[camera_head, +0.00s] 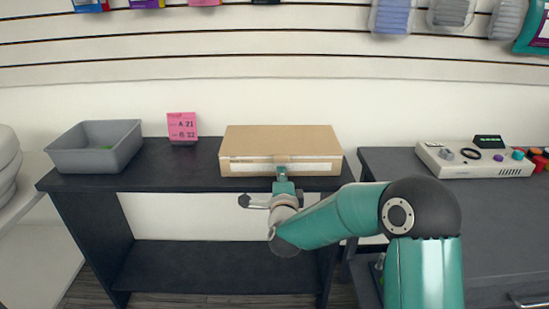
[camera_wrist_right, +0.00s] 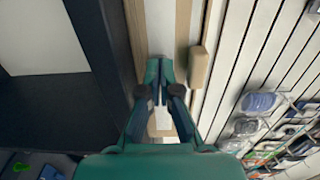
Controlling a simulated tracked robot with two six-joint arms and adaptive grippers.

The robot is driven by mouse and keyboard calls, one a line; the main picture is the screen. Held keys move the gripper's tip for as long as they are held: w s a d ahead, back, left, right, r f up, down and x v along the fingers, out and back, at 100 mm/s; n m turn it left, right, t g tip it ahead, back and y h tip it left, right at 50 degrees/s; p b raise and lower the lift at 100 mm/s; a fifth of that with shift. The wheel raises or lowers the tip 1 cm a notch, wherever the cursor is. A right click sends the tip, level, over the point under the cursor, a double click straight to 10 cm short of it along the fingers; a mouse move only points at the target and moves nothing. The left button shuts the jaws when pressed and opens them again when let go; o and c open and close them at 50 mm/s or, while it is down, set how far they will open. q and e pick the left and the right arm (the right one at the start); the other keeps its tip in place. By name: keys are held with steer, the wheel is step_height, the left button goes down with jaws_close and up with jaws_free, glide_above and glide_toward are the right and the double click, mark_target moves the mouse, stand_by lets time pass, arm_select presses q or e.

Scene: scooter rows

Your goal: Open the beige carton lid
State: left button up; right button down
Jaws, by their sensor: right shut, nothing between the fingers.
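The beige carton (camera_head: 282,140) sits on the dark shelf unit's top, its flat lid down. A white strip runs along its front face. My right gripper (camera_head: 282,172) is at the middle of that front face, its fingers shut with nothing between them. In the right wrist view the shut teal fingers (camera_wrist_right: 160,75) are in front of the carton's white strip (camera_wrist_right: 160,30), with a small beige tab (camera_wrist_right: 198,67) to their right. Whether the fingertips touch the carton I cannot tell. My left gripper is not in view.
On the dark shelf unit (camera_head: 180,178), a grey bin (camera_head: 95,160) and a pink sign (camera_head: 182,126) stand left of the carton. A control box (camera_head: 475,160) is on the right-hand table. Slatted wall panels with hanging packs are behind.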

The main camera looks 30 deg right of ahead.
mark_target(282, 149)
steer(key=shift+r, duration=0.1)
stand_by(0.6)
steer(key=shift+r+p, duration=0.55)
steer(key=shift+r, duration=0.85)
steer(key=shift+w+d+r+p, duration=0.1)
steer(key=shift+r+p, duration=0.5)
steer(key=shift+r, duration=0.6)
steer(key=shift+w+r+p, duration=0.1)
steer(key=shift+r+p, duration=0.5)
steer(key=shift+r, duration=0.55)
steer(key=shift+w+d+r+p, duration=0.15)
steer(key=shift+r+p, duration=0.3)
steer(key=shift+r, duration=0.4)
steer(key=shift+w+r+p, duration=0.1)
steer(key=shift+r+p, duration=0.3)
steer(key=shift+r, duration=0.4)
steer(key=shift+w+d+r+p, duration=0.15)
steer(key=shift+r+p, duration=0.3)
steer(key=shift+r, duration=0.5)
